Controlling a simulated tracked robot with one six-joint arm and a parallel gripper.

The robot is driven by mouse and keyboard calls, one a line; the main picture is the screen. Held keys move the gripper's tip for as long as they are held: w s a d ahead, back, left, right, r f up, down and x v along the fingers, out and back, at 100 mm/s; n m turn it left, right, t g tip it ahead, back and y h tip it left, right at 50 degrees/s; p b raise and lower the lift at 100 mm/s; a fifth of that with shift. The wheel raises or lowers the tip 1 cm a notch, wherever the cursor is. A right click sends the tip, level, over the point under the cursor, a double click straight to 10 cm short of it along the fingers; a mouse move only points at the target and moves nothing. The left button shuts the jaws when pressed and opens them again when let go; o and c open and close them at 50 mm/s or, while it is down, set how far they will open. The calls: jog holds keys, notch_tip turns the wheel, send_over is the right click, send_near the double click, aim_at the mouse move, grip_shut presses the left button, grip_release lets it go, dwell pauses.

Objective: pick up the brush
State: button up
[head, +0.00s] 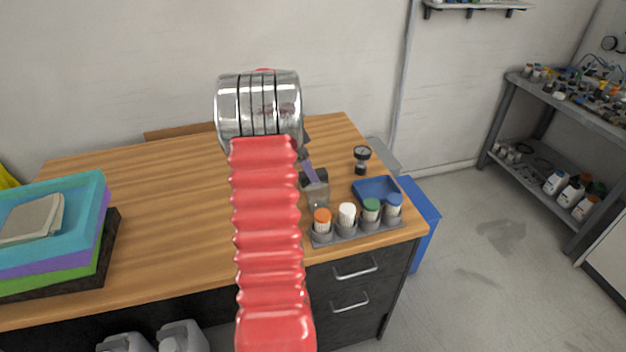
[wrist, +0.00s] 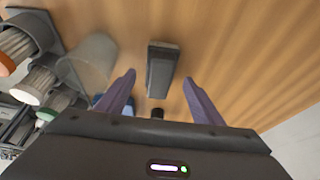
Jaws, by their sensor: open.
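A dark grey, block-shaped thing (wrist: 162,68), which looks like the brush, lies on the wooden bench top in the wrist view. Its bristles cannot be made out. My gripper (wrist: 160,78) is open, with its two purple fingers apart. In the wrist view the block shows between and just beyond the fingertips, and nothing is held. How high the fingers are above it is hard to tell. In the head view my arm hides most of my gripper, and a purple finger shows near a dark shape behind a translucent cup (head: 317,194).
The cup (wrist: 90,60) stands close on the left in the wrist view. A grey rack (head: 350,233) with capped bottles, a blue tray (head: 376,190) and a small gauge (head: 362,157) are nearby. Stacked trays (head: 60,235) stand at left. The left-middle bench is clear.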

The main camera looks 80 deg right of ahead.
jog(key=x, duration=0.3)
jog(key=shift+f, duration=0.2)
dwell(0.3)
jog(key=shift+s, duration=0.1)
jog(key=c, duration=1.2)
jog(key=shift+r, duration=0.15)
notch_tip(320, 180, up, 10)
jog(key=shift+f, duration=0.1)
jog(key=o, duration=0.6)
jog(key=c, duration=0.4)
